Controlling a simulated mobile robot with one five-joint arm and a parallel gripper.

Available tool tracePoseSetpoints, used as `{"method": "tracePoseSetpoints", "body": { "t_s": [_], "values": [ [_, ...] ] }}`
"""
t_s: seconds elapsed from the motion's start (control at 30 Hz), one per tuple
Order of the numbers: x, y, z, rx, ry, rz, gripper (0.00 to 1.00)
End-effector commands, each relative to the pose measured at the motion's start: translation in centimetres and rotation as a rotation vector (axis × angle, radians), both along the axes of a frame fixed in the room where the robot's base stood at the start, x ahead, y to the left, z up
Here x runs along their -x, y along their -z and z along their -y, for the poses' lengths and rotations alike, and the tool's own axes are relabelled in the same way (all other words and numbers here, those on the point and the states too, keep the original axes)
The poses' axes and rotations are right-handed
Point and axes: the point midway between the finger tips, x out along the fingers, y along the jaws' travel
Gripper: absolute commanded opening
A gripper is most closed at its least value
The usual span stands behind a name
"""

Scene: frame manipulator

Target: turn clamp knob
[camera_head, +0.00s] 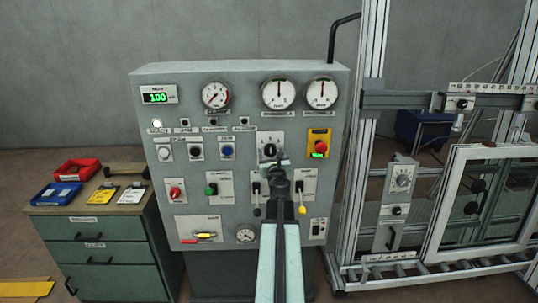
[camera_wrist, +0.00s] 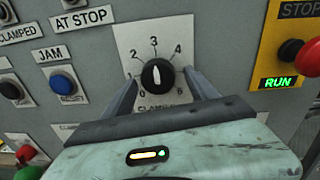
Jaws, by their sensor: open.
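The clamp knob (camera_wrist: 158,76) is a black rotary knob with a white pointer on a white plate numbered 0 to 6, marked as a clamp dial. Its pointer stands nearly straight up, around 3. In the head view the knob (camera_head: 269,151) sits right of centre on the grey panel, just beyond my gripper. My gripper (camera_wrist: 160,92) is open, with one finger on each side of the knob. A gap shows between each finger and the knob. The fingertips reach the plate's lower part; whether they touch the panel I cannot tell.
A red stop button (camera_head: 321,145) on a yellow plate is right of the knob. A blue JAM button (camera_wrist: 60,83) is left. A drawer cabinet (camera_head: 100,250) stands left and an aluminium frame (camera_head: 365,180) right.

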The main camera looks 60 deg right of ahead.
Motion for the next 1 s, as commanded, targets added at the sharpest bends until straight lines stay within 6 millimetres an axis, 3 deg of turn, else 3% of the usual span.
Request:
{"method": "tracePoseSetpoints", "body": {
  "t_s": [0.2,0.43,0.47,0.77,1.0],
  "values": [
    [0.1,0.0,0.1,0.0,0.001,0.0,0.67],
    [0.3,0.0,0.2,0.001,0.003,-0.001,0.05],
    [1.0,0.0,0.6,0.0,0.013,-0.001,0.05],
    [0.6,0.0,0.5,0.029,0.009,-0.039,0.05],
    [0.7,-0.1,0.5,0.119,0.009,-0.163,0.05]
  ]
}}
